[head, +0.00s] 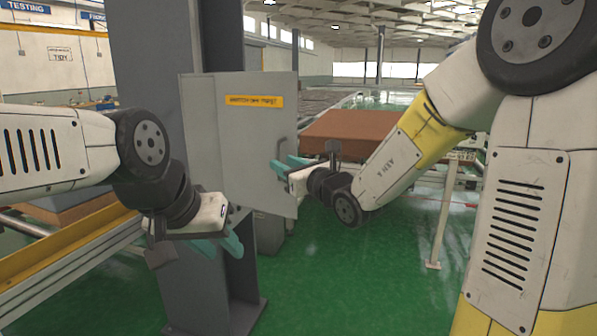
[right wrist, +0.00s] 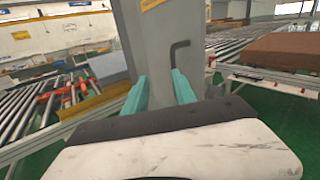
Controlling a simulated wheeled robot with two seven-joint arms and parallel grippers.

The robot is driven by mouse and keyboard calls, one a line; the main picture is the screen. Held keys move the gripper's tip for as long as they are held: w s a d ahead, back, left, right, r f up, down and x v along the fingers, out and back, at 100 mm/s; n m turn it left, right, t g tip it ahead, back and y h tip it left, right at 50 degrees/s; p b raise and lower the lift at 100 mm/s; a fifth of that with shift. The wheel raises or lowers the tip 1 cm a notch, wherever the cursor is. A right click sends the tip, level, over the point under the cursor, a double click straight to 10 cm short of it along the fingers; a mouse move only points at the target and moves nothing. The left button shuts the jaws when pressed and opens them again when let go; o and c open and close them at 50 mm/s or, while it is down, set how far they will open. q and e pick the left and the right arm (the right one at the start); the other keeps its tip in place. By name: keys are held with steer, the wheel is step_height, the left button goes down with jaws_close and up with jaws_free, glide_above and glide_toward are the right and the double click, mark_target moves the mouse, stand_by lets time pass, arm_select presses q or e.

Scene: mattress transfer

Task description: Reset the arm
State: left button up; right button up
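My left gripper (head: 222,246) has teal fingers and hangs low at the left of the head view, in front of the grey column. Its fingers point right and look slightly apart, but I cannot tell the gap. My right gripper (head: 283,166) is at the right side of the grey cabinet door, near its handle (head: 279,150).
The grey cabinet (head: 240,130) with a yellow label is mounted on a grey column (head: 150,60). A brown mattress (head: 350,132) lies on a conveyor at the back right. Roller conveyors (right wrist: 30,105) run at the left. Green floor (head: 340,280) is clear in front.

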steer(key=s+a+r+n+g+y, duration=0.1)
steer(key=s+a+n+g+y, duration=0.15)
steer(key=s+n+g, duration=1.15)
steer(key=s+d+f+n+t+h, duration=0.2)
steer(key=s+d+n+h, duration=0.3)
steer(key=d, duration=0.5)
steer(key=s+d+f+n+t+h, duration=0.3)
steer(key=s+d+f+n+h, duration=0.2)
steer(key=d+n, duration=0.4)
steer(key=s+d+h, duration=0.1)
steer(key=d, duration=0.1)
steer(key=shift+s+d, duration=0.2)
steer(key=shift+d, duration=0.1)
